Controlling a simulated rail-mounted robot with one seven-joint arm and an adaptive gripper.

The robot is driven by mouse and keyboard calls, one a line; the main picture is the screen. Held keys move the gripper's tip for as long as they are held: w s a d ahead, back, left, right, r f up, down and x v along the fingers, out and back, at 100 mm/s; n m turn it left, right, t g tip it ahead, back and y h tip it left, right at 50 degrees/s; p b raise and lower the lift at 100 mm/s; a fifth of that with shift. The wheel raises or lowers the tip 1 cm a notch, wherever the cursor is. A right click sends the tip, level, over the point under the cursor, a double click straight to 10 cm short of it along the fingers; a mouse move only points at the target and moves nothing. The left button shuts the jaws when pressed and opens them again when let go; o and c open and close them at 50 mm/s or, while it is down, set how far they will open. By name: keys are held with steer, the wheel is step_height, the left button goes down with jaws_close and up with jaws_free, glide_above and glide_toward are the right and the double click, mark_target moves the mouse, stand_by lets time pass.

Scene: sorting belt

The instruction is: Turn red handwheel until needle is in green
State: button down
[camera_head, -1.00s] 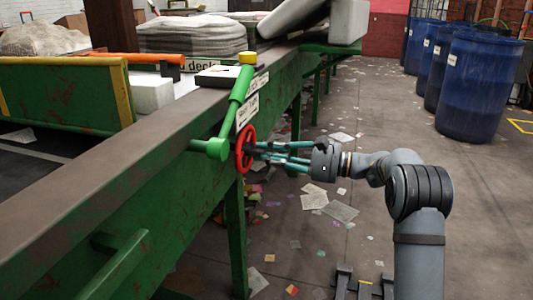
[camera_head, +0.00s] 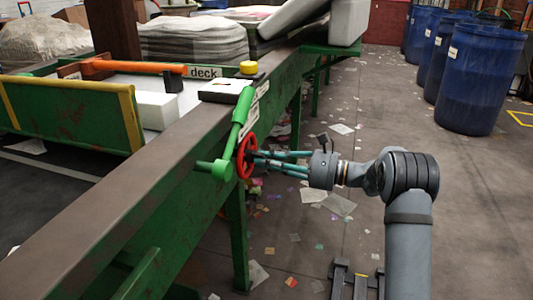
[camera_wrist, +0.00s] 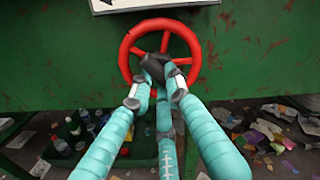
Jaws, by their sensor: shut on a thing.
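In the wrist view, the red rim (camera_wrist: 125,55) surrounds my gripper's dark fingertips (camera_wrist: 162,68). No needle or green zone can be made out in either view.
A box with a yellow button (camera_head: 248,68) sits on the belt edge above the wheel. White labels hang beside the pipe. Blue barrels (camera_head: 477,80) stand at the back right.

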steer(key=shift+m+p, duration=0.4)
steer(key=shift+m, duration=0.2)
steer(key=c, duration=1.7)
jaws_free()
steer(key=shift+o, duration=0.2)
steer(key=v, duration=1.2)
steer(key=shift+a, duration=0.1)
steer(key=x, duration=1.2)
